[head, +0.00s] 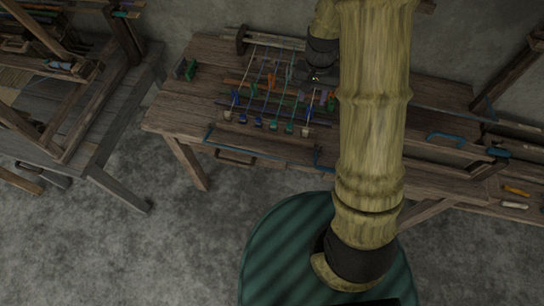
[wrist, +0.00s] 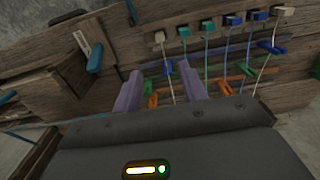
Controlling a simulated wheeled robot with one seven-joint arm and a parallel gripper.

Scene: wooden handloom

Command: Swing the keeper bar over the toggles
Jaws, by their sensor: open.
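The toggles (head: 273,125) are a row of small white, blue and teal blocks on cords near the front edge of the loom bench. They also show along the top of the wrist view (wrist: 207,25). My gripper (wrist: 160,86) is open, its two purple fingers apart over the cords with nothing clearly held between them. In the head view it is a dark shape over the right side of the cords, partly hidden by my arm. I cannot single out the keeper bar with certainty; a thin dark bar crosses the cords behind the toggles.
Orange and green clips (wrist: 247,69) sit on the cords close to the fingers. A blue handle (wrist: 95,58) stands on wood left of them in the wrist view. The wooden bench (head: 175,100) has bare room at its left. Another wooden frame (head: 90,110) stands further left.

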